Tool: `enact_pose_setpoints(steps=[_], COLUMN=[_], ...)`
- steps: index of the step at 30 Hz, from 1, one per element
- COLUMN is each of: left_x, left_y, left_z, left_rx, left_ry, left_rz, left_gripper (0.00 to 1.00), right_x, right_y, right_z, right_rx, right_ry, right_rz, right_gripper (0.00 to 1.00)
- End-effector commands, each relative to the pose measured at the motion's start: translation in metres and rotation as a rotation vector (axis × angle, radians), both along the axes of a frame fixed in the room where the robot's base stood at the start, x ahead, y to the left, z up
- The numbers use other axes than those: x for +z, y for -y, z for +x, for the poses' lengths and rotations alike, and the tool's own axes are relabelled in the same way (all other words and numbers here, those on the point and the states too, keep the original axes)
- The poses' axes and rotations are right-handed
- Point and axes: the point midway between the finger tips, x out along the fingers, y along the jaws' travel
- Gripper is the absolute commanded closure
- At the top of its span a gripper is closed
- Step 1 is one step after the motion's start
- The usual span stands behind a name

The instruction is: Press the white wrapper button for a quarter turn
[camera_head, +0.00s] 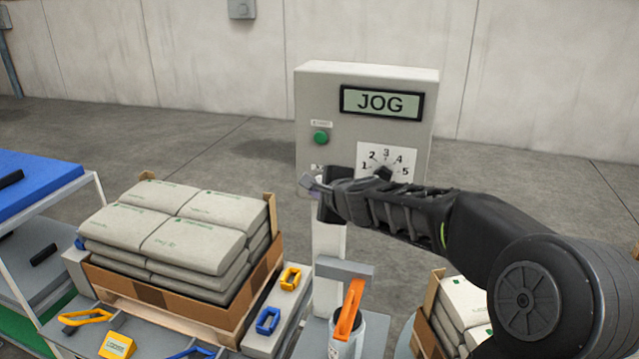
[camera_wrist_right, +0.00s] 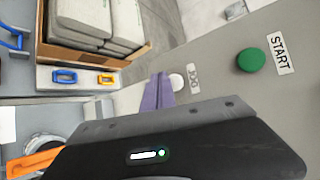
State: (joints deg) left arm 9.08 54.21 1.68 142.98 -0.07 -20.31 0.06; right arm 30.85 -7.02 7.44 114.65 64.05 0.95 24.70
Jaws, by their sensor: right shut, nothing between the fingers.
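The grey control box (camera_head: 309,105) stands at the centre of the head view, and its display (camera_head: 381,103) reads JOG. The round white button (camera_wrist_right: 177,82) sits beside a JOG label (camera_wrist_right: 193,77) in the right wrist view. In the head view my right gripper hides this button. My right gripper (camera_head: 308,187) is shut and empty at the lower left of the box face. Its purple-grey fingers (camera_wrist_right: 158,92) appear right beside the white button in the wrist view; I cannot tell whether they touch it. My left gripper is not in view.
A green START button (camera_head: 321,137) sits above on the same face, and a numbered dial (camera_head: 380,172) is to the right, partly behind my arm. A pallet of stacked bags (camera_head: 180,225) stands left. An orange-handled tool (camera_head: 350,308) stands in a holder below.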

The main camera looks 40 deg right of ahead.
Motion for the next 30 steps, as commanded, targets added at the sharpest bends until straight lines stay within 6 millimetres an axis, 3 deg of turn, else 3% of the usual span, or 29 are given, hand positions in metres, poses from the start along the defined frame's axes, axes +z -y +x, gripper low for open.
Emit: enact_pose_setpoints(steps=[18,30], left_x=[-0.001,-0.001], left_y=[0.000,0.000], left_z=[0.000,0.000], left_rx=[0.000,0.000], left_ry=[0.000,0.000], left_rz=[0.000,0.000], left_gripper=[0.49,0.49], right_x=[0.001,0.000], right_y=[-0.040,-0.041], right_z=[-0.027,-0.028], right_rx=[0.001,0.001], right_ry=[0.001,0.000], right_rz=[0.000,0.000], right_gripper=[1.00,1.00])
